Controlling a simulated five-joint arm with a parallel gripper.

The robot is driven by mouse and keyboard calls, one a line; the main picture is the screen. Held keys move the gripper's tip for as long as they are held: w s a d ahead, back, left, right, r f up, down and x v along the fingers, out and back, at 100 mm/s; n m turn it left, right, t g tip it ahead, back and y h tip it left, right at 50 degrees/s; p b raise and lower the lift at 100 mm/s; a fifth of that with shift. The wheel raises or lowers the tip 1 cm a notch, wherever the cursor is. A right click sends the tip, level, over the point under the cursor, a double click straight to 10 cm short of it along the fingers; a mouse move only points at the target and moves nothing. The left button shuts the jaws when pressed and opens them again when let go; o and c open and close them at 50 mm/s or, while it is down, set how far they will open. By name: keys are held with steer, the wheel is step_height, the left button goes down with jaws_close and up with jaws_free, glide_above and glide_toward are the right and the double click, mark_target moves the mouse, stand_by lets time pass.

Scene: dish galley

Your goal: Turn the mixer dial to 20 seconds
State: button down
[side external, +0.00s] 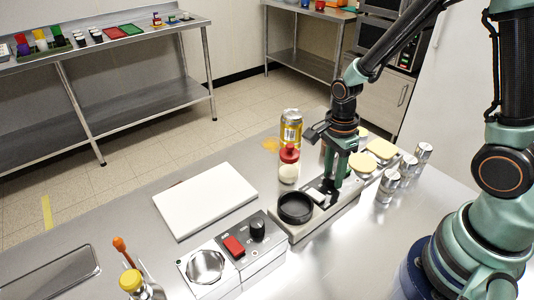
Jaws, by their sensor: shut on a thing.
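A long grey unit, which I take for the mixer (282,232), stands on the steel counter with a black round cup (295,207) at its near left end. My gripper (331,192) points straight down over the far right part of this unit. Its green fingers are shut on a small dark part there, which looks like the mixer dial. The fingers hide most of it, and I cannot read its setting or any marks. A pale plate lies on the unit between the cup and the fingers.
A second unit beside the mixer has a red switch (234,246), a black knob (258,228) and a silver disc (206,266).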

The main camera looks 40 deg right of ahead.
mark_target(332, 174)
steer(key=shift+m, duration=1.1)
steer(key=c, duration=0.5)
jaws_free()
steer(key=shift+r, duration=0.1)
steer(key=r, duration=1.2)
steer(key=shift+w, duration=0.25)
